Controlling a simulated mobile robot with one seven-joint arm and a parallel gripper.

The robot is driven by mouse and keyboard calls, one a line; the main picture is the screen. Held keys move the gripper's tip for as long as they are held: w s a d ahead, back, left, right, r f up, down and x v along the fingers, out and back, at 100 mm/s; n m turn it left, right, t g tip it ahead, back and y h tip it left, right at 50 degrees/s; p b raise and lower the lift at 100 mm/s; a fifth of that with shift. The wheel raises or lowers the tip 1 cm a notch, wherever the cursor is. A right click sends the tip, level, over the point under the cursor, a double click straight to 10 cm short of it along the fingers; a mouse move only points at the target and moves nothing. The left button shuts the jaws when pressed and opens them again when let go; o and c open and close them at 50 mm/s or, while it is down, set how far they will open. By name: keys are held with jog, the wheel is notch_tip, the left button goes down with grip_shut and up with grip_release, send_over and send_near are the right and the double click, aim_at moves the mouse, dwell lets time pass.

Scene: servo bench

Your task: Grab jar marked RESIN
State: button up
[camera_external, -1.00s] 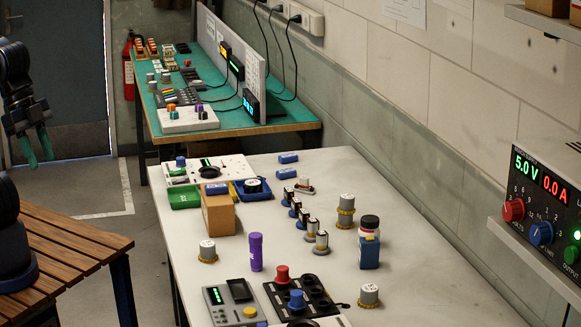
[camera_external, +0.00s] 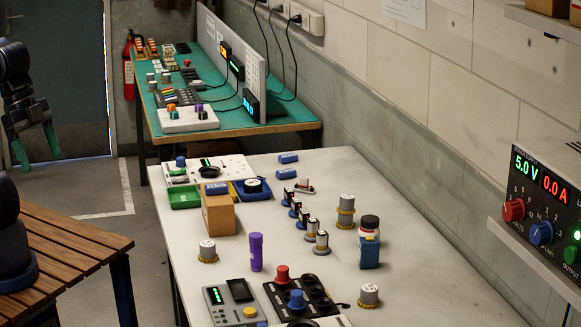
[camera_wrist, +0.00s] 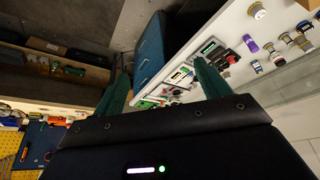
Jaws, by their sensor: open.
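My gripper (camera_external: 38,158) is open and empty at the far left, well away from the white table. Its green fingers also show, spread apart, in the wrist view (camera_wrist: 162,70). A jar with a dark lid (camera_external: 370,222) stands on a blue box (camera_external: 369,251) at the right middle of the white table (camera_external: 400,210). Another dark-topped container (camera_external: 253,186) sits in a blue tray (camera_external: 262,195) toward the table's far end. The lettering on both is too small to read, so I cannot tell which is marked RESIN.
A brown box (camera_external: 219,215), a purple cylinder (camera_external: 256,252), metal-capped parts (camera_external: 346,210) and control boxes (camera_external: 232,302) crowd the white table. A slatted wooden table (camera_external: 70,245) stands at left. The white table's right side is mostly clear.

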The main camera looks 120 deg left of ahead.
jog(key=w+a+r+n, duration=0.2)
jog(key=w+a+n, duration=0.3)
jog(key=w, duration=0.4)
jog(key=w+a+r+n, duration=0.2)
jog(key=w+a+n, duration=0.25)
jog(key=w, duration=0.45)
jog(key=w+a+r+n, duration=0.2)
jog(key=w+a+n, duration=0.3)
jog(key=w, duration=0.5)
jog(key=n+g, duration=0.1)
jog(key=n, duration=2)
send_over(369, 218)
jog(key=s, duration=0.2)
notch_tip(369, 218, down, 28)
jog(key=r, duration=0.1)
jog(key=x, duration=1.1)
jog(key=shift+s, duration=0.25)
